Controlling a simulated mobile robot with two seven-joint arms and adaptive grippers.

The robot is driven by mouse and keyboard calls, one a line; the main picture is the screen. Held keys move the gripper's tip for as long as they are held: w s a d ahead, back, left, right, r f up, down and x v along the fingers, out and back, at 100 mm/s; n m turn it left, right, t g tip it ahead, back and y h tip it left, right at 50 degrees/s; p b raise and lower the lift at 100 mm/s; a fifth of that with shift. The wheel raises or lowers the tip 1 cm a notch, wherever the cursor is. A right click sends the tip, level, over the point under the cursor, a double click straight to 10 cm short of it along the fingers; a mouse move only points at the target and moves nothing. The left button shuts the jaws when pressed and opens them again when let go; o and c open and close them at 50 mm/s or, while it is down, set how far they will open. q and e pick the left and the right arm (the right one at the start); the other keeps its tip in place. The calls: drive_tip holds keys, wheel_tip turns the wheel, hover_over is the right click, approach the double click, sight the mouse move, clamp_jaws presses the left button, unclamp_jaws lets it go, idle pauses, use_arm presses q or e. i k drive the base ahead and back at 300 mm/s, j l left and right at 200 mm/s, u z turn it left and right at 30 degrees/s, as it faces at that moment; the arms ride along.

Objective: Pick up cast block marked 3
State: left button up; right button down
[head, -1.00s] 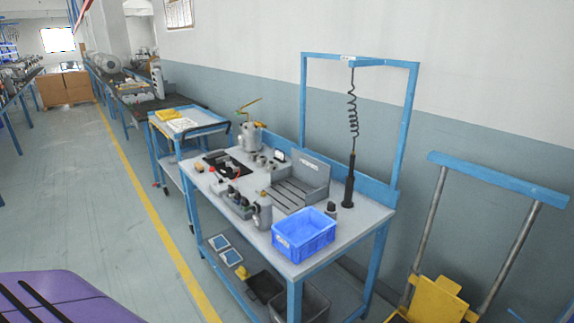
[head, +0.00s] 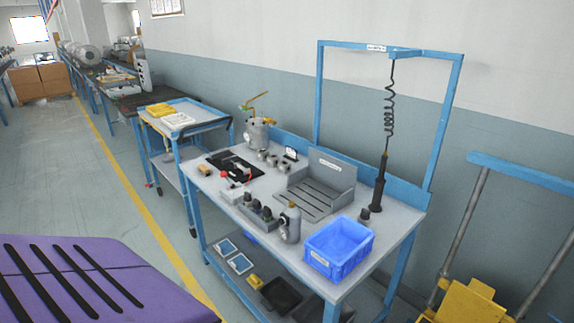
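Several small grey cast pieces (head: 273,161) stand near the back of the blue-framed bench (head: 222,187), beside a grey pot with a yellow handle (head: 257,133). Several dark-topped pieces (head: 256,209) stand in a row at the bench's front edge. All are too small for any number to be read, so I cannot tell which is marked 3. A single dark-topped piece (head: 365,215) stands near the right end. Neither of my grippers is in view.
The bench also holds a grey slotted fixture (head: 318,190), a grey bottle (head: 289,224), a blue bin (head: 340,249) and a black tool on a coiled cord (head: 379,185). A blue cart (head: 186,125) stands left of it. A yellow trolley (head: 462,302) is at right.

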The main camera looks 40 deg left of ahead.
sight(285, 166)
drive_tip(key=j+z, duration=0.1)
drive_tip(key=j, duration=1)
drive_tip(key=k+j+z, duration=0.1)
drive_tip(key=j, duration=1)
